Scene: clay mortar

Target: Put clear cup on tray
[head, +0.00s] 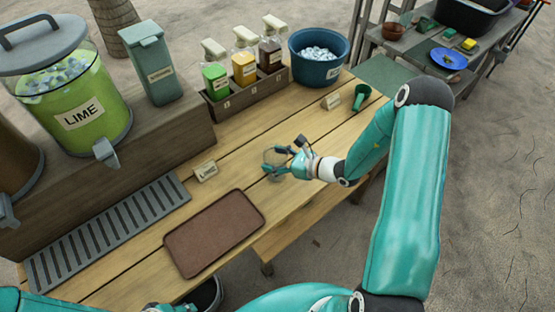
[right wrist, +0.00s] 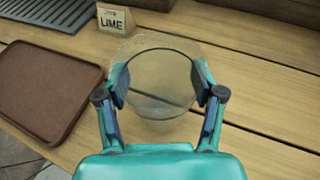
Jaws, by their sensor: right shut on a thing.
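The clear cup (right wrist: 158,75) is between the two fingers of my right gripper (right wrist: 162,88) in the right wrist view. The fingers press on its sides. In the head view the cup (head: 275,157) shows faintly at the tip of my right gripper (head: 284,162), over the wooden table. I cannot tell whether its base touches the table. The brown tray (head: 214,232) lies flat and empty at the front of the table, left of the cup; it also shows at the left of the right wrist view (right wrist: 45,90). My left gripper is not clearly seen.
A LIME card (head: 206,171) stands between the tray and the dispenser shelf. A grey slotted drip grate (head: 110,232) lies left of the tray. The lime dispenser (head: 75,100), a bottle rack (head: 245,95) and a blue ice tub (head: 319,60) stand along the back.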

